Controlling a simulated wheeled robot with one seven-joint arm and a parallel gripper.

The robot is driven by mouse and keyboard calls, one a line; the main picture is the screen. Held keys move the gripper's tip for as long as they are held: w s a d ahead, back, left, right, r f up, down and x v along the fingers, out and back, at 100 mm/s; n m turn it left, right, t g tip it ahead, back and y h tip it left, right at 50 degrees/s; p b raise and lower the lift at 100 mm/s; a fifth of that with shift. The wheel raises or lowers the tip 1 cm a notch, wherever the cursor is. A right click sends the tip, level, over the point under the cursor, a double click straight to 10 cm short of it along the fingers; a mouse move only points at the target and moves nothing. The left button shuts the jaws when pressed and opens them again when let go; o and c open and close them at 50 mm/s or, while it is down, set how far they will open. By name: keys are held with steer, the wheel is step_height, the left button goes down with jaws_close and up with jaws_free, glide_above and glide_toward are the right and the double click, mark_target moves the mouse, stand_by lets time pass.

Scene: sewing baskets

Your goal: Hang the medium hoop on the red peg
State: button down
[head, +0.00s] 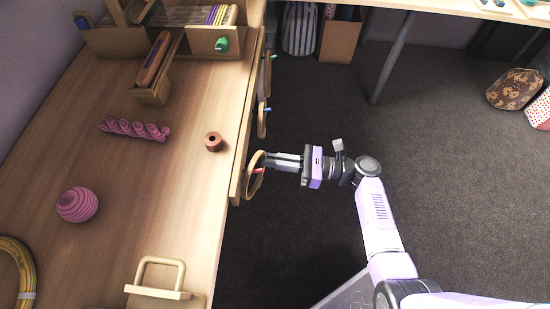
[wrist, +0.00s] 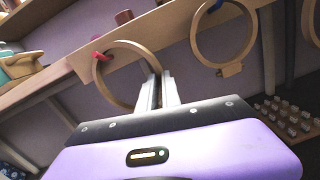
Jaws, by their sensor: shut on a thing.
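The medium hoop (head: 261,184) is a wooden ring at the board on the table's edge. My gripper (head: 272,160) is shut on its rim from the right. The red peg (head: 259,170) sticks out from the board and shows within the hoop's outline in the head view. In the wrist view, my fingers (wrist: 158,80) grip the right side of the hoop (wrist: 140,49). The red peg (wrist: 98,57) shows at the hoop's upper left. I cannot tell whether the hoop rests on the peg.
Another hoop (wrist: 252,45) hangs on the blue peg (wrist: 215,6); a further hoop is near the green peg (head: 273,56). The floor right of the table is open.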

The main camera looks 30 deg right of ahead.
stand_by(0.4)
steer(key=c, duration=1.5)
jaws_free()
steer(key=shift+v, duration=3.9)
